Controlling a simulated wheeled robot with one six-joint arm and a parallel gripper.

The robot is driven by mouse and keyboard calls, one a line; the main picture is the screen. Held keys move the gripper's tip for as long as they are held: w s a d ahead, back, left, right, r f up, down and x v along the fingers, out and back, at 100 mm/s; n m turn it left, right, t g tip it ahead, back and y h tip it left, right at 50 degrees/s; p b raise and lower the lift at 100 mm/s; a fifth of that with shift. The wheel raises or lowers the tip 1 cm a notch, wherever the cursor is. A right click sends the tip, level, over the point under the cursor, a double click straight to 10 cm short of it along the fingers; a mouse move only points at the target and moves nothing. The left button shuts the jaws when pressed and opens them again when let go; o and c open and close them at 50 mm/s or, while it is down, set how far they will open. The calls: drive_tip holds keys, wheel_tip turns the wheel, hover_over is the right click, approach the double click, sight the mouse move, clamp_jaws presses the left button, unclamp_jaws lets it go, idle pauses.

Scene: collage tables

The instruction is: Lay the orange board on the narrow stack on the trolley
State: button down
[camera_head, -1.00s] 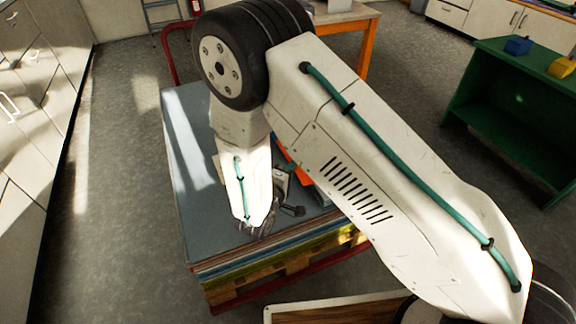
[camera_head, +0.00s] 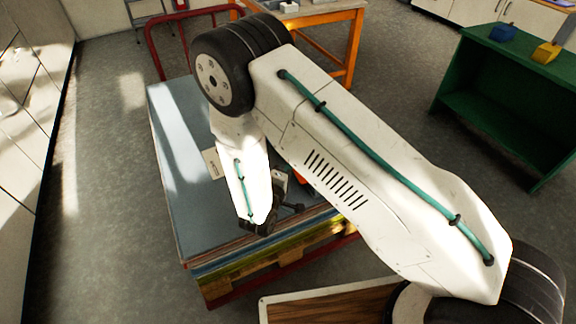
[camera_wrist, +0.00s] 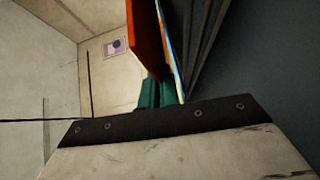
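The orange board (camera_head: 300,177) is mostly hidden behind my arm in the head view, with only a sliver showing. In the wrist view the orange board (camera_wrist: 145,40) appears nearly edge-on, with its near end at the teal fingers of my gripper (camera_wrist: 150,93). My gripper looks shut on it, though the contact is partly hidden. My gripper (camera_head: 284,182) is over the front right part of the loaded trolley (camera_head: 270,287). Beside the board in the wrist view are thin coloured edges (camera_wrist: 172,55), probably the narrow stack. My arm hides most of that stack in the head view.
A wide pile of boards with a grey-blue top (camera_head: 180,130) lies on the trolley, with a pale label card (camera_head: 212,163) on it. A green bench (camera_head: 500,95) is at the right and an orange-legged table (camera_head: 352,45) behind. Grey floor is clear on the left.

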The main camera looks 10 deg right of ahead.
idle(0.3)
drive_tip(key=c, duration=0.8)
unclamp_jaws()
drive_tip(key=shift+o, duration=0.2)
drive_tip(key=shift+f, duration=0.25)
